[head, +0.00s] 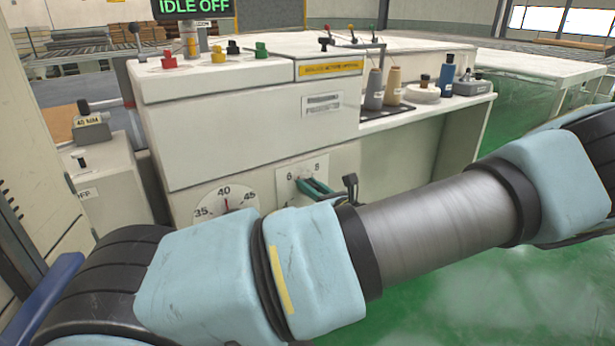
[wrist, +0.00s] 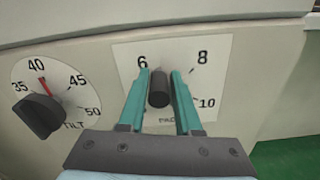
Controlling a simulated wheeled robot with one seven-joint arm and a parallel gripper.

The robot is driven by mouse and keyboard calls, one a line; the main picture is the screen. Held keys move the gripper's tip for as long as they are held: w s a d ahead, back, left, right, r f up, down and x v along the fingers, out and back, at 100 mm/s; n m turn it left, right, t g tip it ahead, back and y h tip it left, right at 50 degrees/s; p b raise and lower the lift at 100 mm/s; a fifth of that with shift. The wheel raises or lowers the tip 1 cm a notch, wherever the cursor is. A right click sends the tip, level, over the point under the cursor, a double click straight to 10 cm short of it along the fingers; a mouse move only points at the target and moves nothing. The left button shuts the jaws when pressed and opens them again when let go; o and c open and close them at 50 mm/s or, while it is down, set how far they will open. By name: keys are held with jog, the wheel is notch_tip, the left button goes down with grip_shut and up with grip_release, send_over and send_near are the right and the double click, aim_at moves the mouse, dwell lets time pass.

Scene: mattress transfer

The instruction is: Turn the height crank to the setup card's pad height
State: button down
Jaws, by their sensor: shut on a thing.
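The numbered plate (wrist: 217,55) on the machine's front shows 6, 8 and 10, with a partly hidden label below that seems to begin with "PA". A dark cylindrical knob (wrist: 158,88), apparently the crank's grip, sticks out from it. My gripper (wrist: 161,78) is shut on this knob, one teal finger on each side. In the head view my gripper (head: 317,188) reaches the plate (head: 318,165), and the knob is hard to make out. The plate's pointer is not clearly visible. I cannot pick out a readable setup card.
A tilt dial (wrist: 75,97) with a black knob (wrist: 38,117) is left of the plate, its red pointer near 40. Thread cones (head: 393,87) and other items stand on the right shelf. A "40 MM" block (head: 90,128) is at left. The display (head: 192,7) reads IDLE OFF.

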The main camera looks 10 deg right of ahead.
jog(key=shift+w+d+f+m+p, duration=0.15)
jog(key=shift+w+d+m+p, duration=0.4)
jog(key=shift+m+p, duration=1.1)
jog(key=shift+w+d+f+m+p, duration=0.2)
jog(key=shift+d+m+p, duration=0.75)
jog(key=shift+m, duration=1.55)
jog(key=shift+w+d+f+m+p, duration=0.25)
jog(key=shift+d+m+p, duration=0.75)
jog(key=shift+m, duration=1.05)
jog(key=shift+a, duration=0.15)
jog(key=c, duration=0.7)
grip_release()
jog(key=shift+w+r, duration=0.1)
jog(key=shift+r, duration=0.05)
jog(key=b+v, duration=0.2)
jog(key=v, duration=0.8)
jog(key=shift+s, duration=0.35)
jog(key=shift+d, duration=0.25)
